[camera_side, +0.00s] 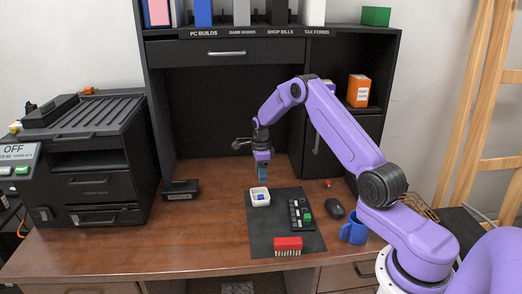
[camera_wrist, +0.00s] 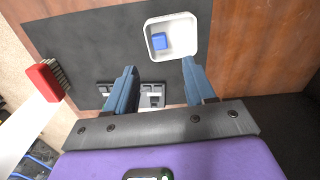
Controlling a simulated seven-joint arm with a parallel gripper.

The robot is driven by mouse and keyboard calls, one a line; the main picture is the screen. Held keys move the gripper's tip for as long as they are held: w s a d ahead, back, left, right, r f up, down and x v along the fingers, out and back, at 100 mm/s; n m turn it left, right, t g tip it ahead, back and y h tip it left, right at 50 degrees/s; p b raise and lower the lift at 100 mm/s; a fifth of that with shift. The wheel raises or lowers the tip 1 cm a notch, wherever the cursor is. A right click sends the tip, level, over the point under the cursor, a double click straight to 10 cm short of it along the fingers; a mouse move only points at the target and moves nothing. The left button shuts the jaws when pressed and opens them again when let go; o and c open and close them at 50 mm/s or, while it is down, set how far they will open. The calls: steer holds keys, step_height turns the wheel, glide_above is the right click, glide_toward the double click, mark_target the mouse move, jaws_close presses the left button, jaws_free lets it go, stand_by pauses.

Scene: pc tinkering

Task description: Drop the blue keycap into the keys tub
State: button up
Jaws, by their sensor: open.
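The white keys tub (camera_side: 260,203) stands at the upper left corner of the dark mat on the desk. The blue keycap (camera_wrist: 160,41) lies inside the tub (camera_wrist: 188,49), near its left side in the wrist view; it also shows in the side view (camera_side: 261,197). My gripper (camera_side: 262,182) is above the tub, pointing down. In the wrist view its two fingers (camera_wrist: 162,78) are spread apart with nothing between them, and the keycap is clear of both.
A small black keyboard (camera_side: 300,214) with a green key, and a red brush-like thing (camera_side: 288,245), are on the dark mat (camera_side: 268,232). A black mouse (camera_side: 335,208) and blue mug (camera_side: 354,230) stand to the right. A black box (camera_side: 180,190) is left. The desk's left front is clear.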

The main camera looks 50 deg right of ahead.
step_height(320, 180, up, 11)
stand_by(0.3)
steer(key=s+a+r+n, duration=0.4)
steer(key=s+a+n, duration=0.4)
steer(key=a, duration=0.4)
steer(key=s+a+r+n, duration=0.3)
steer(key=s+a+n, duration=0.2)
steer(key=a+n, duration=0.6)
steer(key=s+a+n, duration=0.2)
steer(key=s+n, duration=1.7)
steer(key=s, duration=0.8)
steer(key=shift+s+a+n, duration=0.3)
